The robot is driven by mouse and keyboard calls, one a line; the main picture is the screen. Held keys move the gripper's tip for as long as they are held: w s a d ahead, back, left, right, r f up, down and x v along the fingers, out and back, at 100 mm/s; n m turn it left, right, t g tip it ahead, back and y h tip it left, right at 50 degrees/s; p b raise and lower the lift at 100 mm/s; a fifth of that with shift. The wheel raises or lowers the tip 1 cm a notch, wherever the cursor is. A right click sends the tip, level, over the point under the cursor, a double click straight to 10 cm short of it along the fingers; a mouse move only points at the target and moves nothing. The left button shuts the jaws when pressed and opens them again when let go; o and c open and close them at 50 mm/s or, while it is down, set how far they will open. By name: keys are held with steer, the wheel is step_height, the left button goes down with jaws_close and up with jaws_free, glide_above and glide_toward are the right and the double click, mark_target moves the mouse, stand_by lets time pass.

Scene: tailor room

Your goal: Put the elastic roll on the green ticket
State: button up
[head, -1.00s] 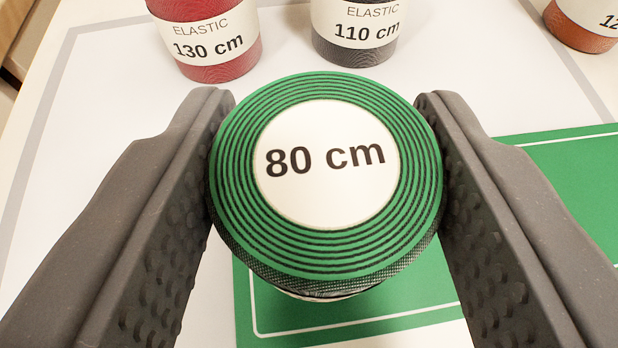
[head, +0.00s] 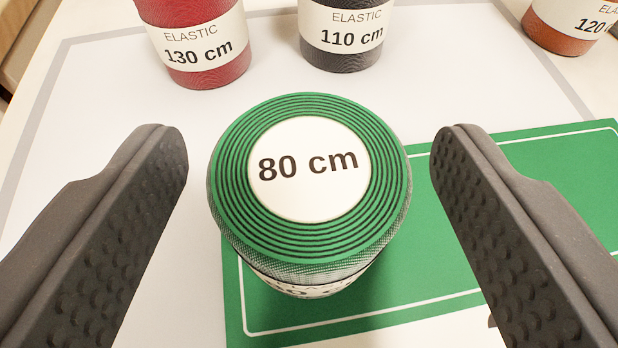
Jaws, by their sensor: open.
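The green elastic roll (head: 390,190), with a white top label reading "80 cm", stands upright between the fingers of my gripper (head: 308,155). The gripper is open, with a clear gap on each side of the roll, so neither finger touches it. The green ticket (head: 420,265), with a white border line, lies flat below and to the right. The roll overlaps the ticket's left part in the picture. The roll's base is hidden under its own top, so I cannot tell how much of it rests on the ticket.
A red roll marked 130 cm (head: 200,52), a dark roll marked 110 cm (head: 342,36) and an orange-brown roll marked 120 cm (head: 560,28) stand at the back. The pale mat (head: 100,110) with a grey border is bare at the left.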

steer(key=p+v, duration=0.2)
steer(key=v, duration=0.9)
steer(key=shift+p, duration=0.35)
step_height(320, 180, up, 10)
steer(key=m+y, duration=0.1)
steer(key=y, duration=0.2)
glide_above(330, 261)
steer(key=w+d+r+t+y, duration=0.1)
steer(key=w+d+r+y, duration=0.2)
steer(key=r, duration=0.5)
steer(key=w+d+r+t, duration=0.1)
steer(key=w+d+r, duration=0.2)
steer(key=w+r, duration=0.35)
steer(key=d+r+n+y, duration=0.1)
steer(key=d+r+y, duration=0.1)
steer(key=d+r, duration=1)
steer(key=s+d+r+h, duration=0.2)
steer(key=d+h, duration=0.1)
steer(key=d, duration=0.6)
steer(key=s+d+r+h, duration=0.2)
steer(key=s+d+h, duration=0.1)
steer(key=d, duration=0.7)
steer(key=s+d+r+h, duration=0.3)
steer(key=d, duration=0.6)
steer(key=shift+d+m, duration=0.25)
steer(key=shift+m, duration=0.15)
steer(key=shift+a, duration=0.1)
